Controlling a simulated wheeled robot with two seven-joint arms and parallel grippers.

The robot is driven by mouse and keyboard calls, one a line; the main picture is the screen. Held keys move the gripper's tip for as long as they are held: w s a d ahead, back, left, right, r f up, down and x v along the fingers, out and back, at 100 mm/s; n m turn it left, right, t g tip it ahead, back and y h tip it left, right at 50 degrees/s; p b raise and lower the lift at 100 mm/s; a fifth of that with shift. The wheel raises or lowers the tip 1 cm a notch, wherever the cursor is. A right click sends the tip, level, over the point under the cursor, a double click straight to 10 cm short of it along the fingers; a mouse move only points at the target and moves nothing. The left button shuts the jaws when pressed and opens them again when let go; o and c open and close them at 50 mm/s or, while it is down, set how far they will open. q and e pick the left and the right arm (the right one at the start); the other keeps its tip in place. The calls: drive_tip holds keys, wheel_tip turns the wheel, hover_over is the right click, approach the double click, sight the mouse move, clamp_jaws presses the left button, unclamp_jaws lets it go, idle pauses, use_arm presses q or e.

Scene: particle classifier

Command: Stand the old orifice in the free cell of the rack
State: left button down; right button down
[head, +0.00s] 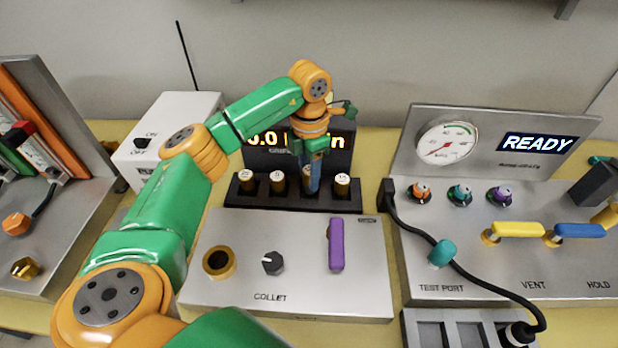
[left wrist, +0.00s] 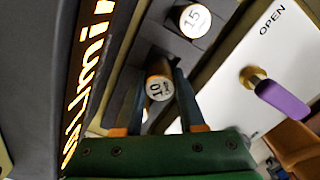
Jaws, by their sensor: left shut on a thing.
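The black rack (head: 290,203) stands in the middle, below the flow display, with several gold orifices with white tops in a row. My left gripper (head: 312,178) points down over its third cell from the left and is shut on an orifice. In the left wrist view the held orifice (left wrist: 158,88) is marked 10 and sits between the two fingers (left wrist: 158,95). Its lower end is hidden, so I cannot tell how deep it sits in the cell. The orifice marked 15 (left wrist: 190,20) stands beside it in the rightmost cell. My right gripper is not in view.
The collet panel (head: 225,300) lies in front of the rack, with a gold ring (head: 219,263), a black knob (head: 273,263) and a purple lever (head: 336,248). The display (head: 265,158) stands close behind. A gauge panel (head: 480,265) with a black cable is at right.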

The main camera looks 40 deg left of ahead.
use_arm(q)
drive_tip(key=shift+f, duration=1)
drive_tip(key=shift+f, duration=0.1)
drive_tip(key=c, duration=0.5)
unclamp_jaws()
